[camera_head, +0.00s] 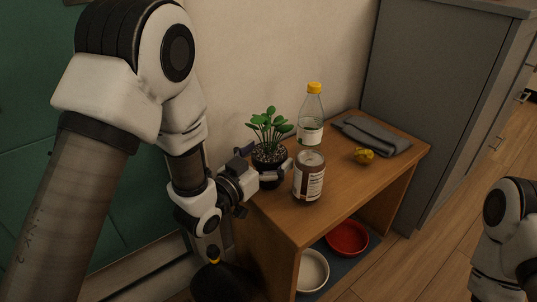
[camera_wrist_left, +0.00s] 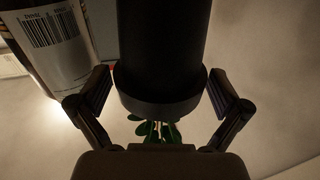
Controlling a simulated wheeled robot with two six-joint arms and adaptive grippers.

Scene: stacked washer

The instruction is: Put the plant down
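The plant (camera_head: 269,127) has green leaves and a dark round pot, and stands upright at the left end of the wooden table (camera_head: 334,222). I cannot tell whether the pot's base touches the tabletop. My right arm shows at the right edge, but its gripper is out of view.
A brown labelled jar (camera_head: 309,178) stands close right of the pot, with a yellow-capped bottle (camera_head: 312,112) behind. A yellow object (camera_head: 363,155) and grey cloth (camera_head: 372,136) lie farther right. Red (camera_head: 347,238) and white (camera_head: 312,270) bowls sit below. A grey cabinet (camera_head: 435,95) stands right.

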